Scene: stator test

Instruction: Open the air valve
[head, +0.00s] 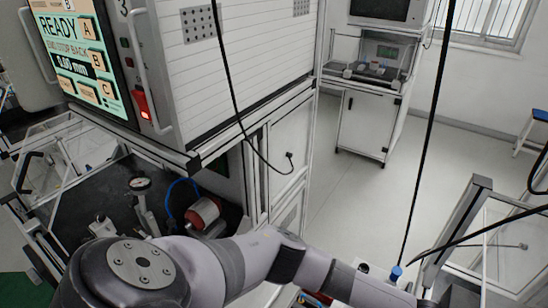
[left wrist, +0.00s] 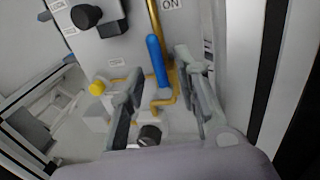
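In the left wrist view, a blue lever handle (left wrist: 157,60) stands nearly upright in front of a brass pipe (left wrist: 158,22) on a pale panel. I take it for the air valve's handle. An "ON" label (left wrist: 171,4) is at the top, just right of the pipe. My left gripper (left wrist: 160,67) is open, with one finger on each side of the blue handle in the picture. I see no clear contact, and the depth between them is hard to tell. My right gripper is in neither view.
In the wrist view a black knob (left wrist: 86,16) is upper left, a yellow knob (left wrist: 98,88) at left, and another dark knob (left wrist: 150,135) below the handle. In the head view a machine with a lit screen (head: 82,52) stands left; open floor (head: 345,200) lies beyond my arm.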

